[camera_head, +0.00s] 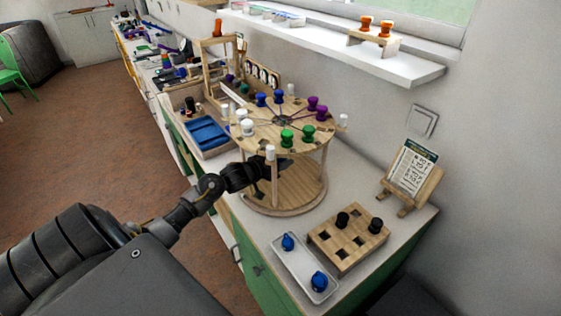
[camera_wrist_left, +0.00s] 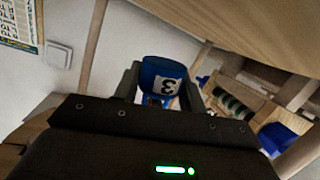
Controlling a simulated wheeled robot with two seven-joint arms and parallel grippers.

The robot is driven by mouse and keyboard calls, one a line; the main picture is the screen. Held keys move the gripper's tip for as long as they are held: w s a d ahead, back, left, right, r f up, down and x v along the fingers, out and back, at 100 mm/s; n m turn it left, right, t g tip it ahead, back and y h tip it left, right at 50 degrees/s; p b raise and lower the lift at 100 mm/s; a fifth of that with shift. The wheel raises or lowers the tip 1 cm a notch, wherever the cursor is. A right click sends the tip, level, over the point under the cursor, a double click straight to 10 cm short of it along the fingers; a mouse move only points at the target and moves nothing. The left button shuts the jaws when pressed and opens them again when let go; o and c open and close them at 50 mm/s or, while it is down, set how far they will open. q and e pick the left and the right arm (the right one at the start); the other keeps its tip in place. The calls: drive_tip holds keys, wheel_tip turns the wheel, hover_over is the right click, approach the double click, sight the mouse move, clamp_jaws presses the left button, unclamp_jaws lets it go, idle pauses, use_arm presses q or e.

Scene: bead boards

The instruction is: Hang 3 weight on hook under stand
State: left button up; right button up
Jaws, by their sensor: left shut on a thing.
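The round wooden stand (camera_head: 262,199) is on the counter, with a top disc (camera_head: 262,125) on posts over a round base. My left gripper (camera_head: 274,170) reaches in between the top disc and the base. In the left wrist view, my left gripper (camera_wrist_left: 160,92) is shut on the blue 3 weight (camera_wrist_left: 160,68), a blue cylinder with a white label marked 3. The underside of the top disc (camera_wrist_left: 245,30) is above it. In the head view the held weight is hidden, and I cannot make out the hook in either view. My right gripper is not in view.
Blue, purple, green and white knobs stand on the top disc. A white tray (camera_head: 297,262) with two blue weights (camera_head: 288,242) (camera_head: 319,281) lies in front, beside a wooden block (camera_head: 346,254) with two black weights. A card easel (camera_head: 410,176) stands right. Stand posts flank my gripper.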

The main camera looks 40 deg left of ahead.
use_arm(q)
drive_tip(key=o, duration=1.3)
drive_tip(key=shift+o, duration=0.2)
drive_tip(key=shift+s, duration=0.1)
drive_tip(key=b+v, duration=0.1)
drive_tip(key=v, duration=0.9)
drive_tip(key=shift+s, duration=0.35)
drive_tip(key=shift+a, duration=0.1)
